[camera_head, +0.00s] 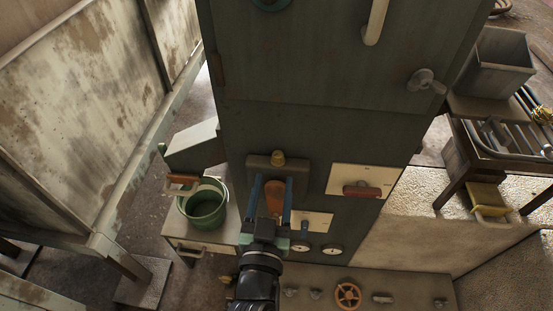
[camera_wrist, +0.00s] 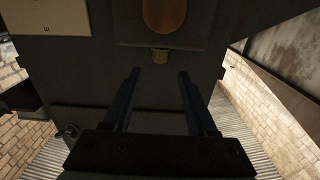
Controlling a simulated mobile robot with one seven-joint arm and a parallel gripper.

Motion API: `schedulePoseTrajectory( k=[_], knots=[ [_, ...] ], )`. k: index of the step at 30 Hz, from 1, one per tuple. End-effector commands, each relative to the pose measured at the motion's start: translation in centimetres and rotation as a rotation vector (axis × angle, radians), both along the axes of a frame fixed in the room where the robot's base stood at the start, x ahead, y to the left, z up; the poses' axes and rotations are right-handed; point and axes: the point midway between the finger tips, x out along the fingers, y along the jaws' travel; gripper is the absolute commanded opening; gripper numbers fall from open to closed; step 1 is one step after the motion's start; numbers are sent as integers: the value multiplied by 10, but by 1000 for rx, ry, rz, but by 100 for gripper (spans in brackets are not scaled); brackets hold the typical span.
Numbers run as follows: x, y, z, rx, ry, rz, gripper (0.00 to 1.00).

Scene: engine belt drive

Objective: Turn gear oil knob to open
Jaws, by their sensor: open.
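A dark cabinet (camera_head: 315,130) fills the middle of the head view. My gripper (camera_head: 273,180) is open in front of this plate. In the head view its two fingers flank the oval handle. In the wrist view my gripper (camera_wrist: 159,74) has nothing between its fingers. I cannot read which knob is for gear oil, nor tell whether any finger touches.
A red knob (camera_head: 361,191) sits on a white panel to the right. Two round gauges (camera_head: 332,249) and a small blue knob (camera_head: 304,229) are lower down. An orange handwheel (camera_head: 348,295) is on the lower console. A green bucket (camera_head: 206,208) stands at left.

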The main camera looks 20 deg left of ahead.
Motion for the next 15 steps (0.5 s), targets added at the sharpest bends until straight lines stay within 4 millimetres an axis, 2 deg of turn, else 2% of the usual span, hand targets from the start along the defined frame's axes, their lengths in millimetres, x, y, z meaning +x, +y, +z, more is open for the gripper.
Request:
schedulePoseTrajectory(
  k=[1,6,15],
  knots=[
    [10,3,3,1,-3,1,58],
    [36,10,3,1,-2,0,58],
    [57,16,1,1,0,0,58]
  ],
)
